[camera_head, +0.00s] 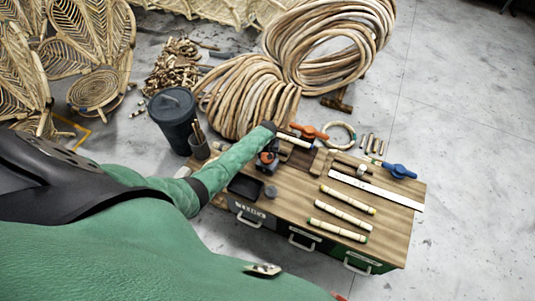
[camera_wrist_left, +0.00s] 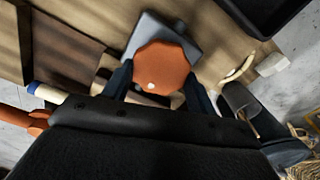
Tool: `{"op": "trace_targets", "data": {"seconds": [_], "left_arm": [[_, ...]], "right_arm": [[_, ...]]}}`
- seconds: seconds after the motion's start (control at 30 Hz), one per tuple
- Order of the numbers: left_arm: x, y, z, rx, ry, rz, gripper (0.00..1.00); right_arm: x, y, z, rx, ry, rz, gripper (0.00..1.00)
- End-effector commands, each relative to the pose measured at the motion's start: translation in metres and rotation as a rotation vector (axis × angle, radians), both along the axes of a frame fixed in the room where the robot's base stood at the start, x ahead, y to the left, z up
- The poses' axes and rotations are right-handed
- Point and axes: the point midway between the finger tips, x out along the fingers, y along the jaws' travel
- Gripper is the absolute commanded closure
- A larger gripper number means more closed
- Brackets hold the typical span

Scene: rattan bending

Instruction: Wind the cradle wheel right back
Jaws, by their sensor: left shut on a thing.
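The orange cradle wheel (camera_wrist_left: 162,68) is a faceted knob with a small white dot on its face. It sits on a grey block (camera_wrist_left: 150,32) on the bench. My left gripper (camera_wrist_left: 158,88) has a dark finger on each side of the wheel and is shut on it. In the head view the left gripper (camera_head: 268,152) points down over the bench's left part, and only a bit of orange wheel (camera_head: 267,158) shows below it. A pale rattan pole (camera_head: 294,140) lies just right of it. My right gripper is not in view.
The wooden bench (camera_head: 290,190) holds an orange clamp (camera_head: 310,132), a blue clamp (camera_head: 398,171), a white ruler (camera_head: 376,187), several rattan pieces (camera_head: 348,199) and a dark tray (camera_head: 245,187). A pot of sticks (camera_head: 199,148) and a dark bin (camera_head: 174,118) stand left. Rattan coils (camera_head: 330,45) lie behind.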

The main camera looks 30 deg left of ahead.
Motion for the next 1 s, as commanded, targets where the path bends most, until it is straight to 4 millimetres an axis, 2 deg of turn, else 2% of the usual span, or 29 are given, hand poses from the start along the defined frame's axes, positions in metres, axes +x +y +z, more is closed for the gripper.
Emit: {"op": "trace_targets", "data": {"seconds": [0.2,0.67,0.7,0.8,1.0], "left_arm": [[0.0008,0.0006,0.0013,0.000,-0.001,0.055,0.66],[0.0009,0.0010,0.0009,0.001,-0.002,0.069,0.66],[0.0009,0.0010,0.0009,0.001,-0.002,0.069,0.41],[0.0009,0.0009,0.0009,0.000,-0.001,0.069,0.21],[0.0003,0.0006,0.0004,0.000,-0.001,0.068,0.21]], "right_arm": [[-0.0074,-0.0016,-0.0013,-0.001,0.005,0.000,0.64],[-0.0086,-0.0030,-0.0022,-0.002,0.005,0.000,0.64],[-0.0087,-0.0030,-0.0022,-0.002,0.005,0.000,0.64],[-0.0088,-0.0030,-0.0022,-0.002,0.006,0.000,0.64],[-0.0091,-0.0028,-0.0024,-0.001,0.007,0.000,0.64]]}}
